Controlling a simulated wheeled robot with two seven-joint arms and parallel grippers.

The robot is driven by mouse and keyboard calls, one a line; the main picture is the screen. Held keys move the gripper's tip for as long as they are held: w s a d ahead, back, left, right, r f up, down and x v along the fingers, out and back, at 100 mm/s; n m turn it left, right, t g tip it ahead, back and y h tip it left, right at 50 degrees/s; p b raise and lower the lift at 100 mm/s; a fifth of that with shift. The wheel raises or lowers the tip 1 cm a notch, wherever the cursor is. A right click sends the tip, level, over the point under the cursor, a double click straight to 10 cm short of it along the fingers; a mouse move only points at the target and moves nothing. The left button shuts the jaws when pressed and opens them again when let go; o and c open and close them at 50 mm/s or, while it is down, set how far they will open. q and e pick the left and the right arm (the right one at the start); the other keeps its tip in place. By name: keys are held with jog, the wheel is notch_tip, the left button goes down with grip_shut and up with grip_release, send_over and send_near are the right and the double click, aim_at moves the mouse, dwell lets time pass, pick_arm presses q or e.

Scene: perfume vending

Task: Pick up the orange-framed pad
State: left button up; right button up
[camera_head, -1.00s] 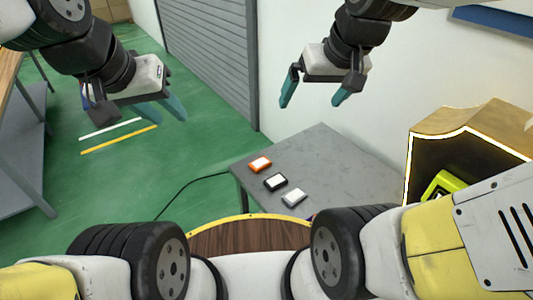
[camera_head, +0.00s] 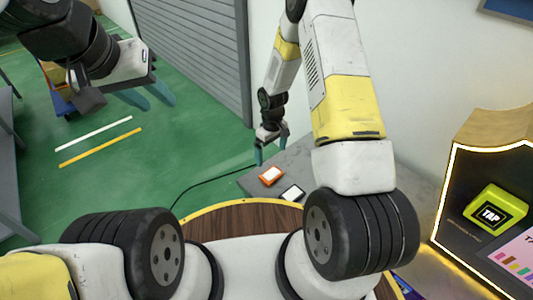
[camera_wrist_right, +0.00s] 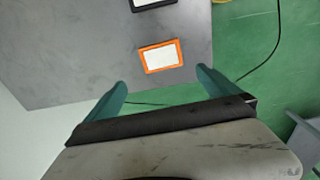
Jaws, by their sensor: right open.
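The orange-framed pad (camera_head: 271,175) has a white face and lies on the grey table near its left edge. In the right wrist view the pad (camera_wrist_right: 161,56) lies ahead of my right gripper (camera_wrist_right: 162,80), roughly between the lines of its two fingers. My right gripper (camera_head: 271,152) is open and empty, above the table's far left corner beside the pad, not touching it. My left gripper (camera_head: 158,96) hangs over the green floor at upper left, its teal fingers apart with nothing visible between them.
A black-framed pad (camera_head: 292,193) lies beside the orange one, partly near my arm. The grey table (camera_wrist_right: 90,60) is otherwise bare where visible. A display housing with a yellow TAP box (camera_head: 496,209) stands at right. A round wooden top (camera_head: 245,219) is in front. A cable (camera_head: 205,184) runs along the floor.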

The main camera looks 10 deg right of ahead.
aim_at(272, 173)
jog(key=f, duration=1)
jog(key=shift+s+d+f, duration=0.1)
jog(key=shift+s+f, duration=0.15)
jog(key=shift+s, duration=0.15)
jog(key=c, duration=1.3)
